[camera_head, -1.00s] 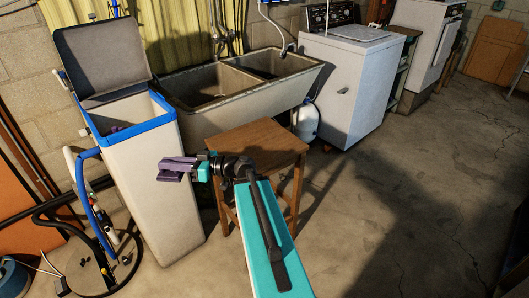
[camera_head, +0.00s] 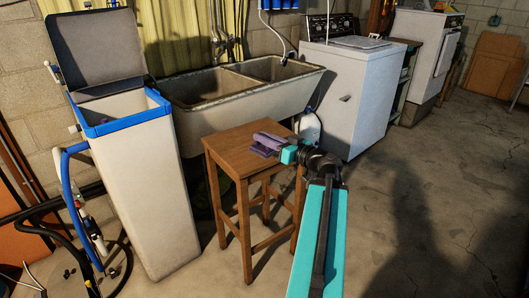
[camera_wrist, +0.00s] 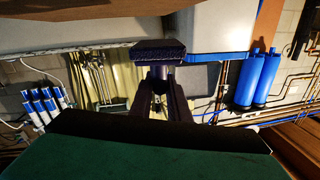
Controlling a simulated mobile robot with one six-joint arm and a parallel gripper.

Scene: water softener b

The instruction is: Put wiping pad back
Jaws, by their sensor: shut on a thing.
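The wiping pad (camera_wrist: 160,52) is a dark, bluish-purple textured block in the wrist view. It sits across the fingertips of my gripper (camera_wrist: 160,76), which is shut on it. In the head view my gripper (camera_head: 272,142) is purple and appears over the right part of a wooden stool's top (camera_head: 232,147). The pad is hard to tell apart from the purple fingers there. I cannot tell whether the pad touches the stool or hangs above it.
A tall white bin with a blue rim (camera_head: 145,185) and raised grey lid stands left of the stool. A double sink (camera_head: 225,120) is behind, and a white washer (camera_head: 345,95) stands back right. Hoses (camera_head: 75,195) lie at left. Floor at right is open.

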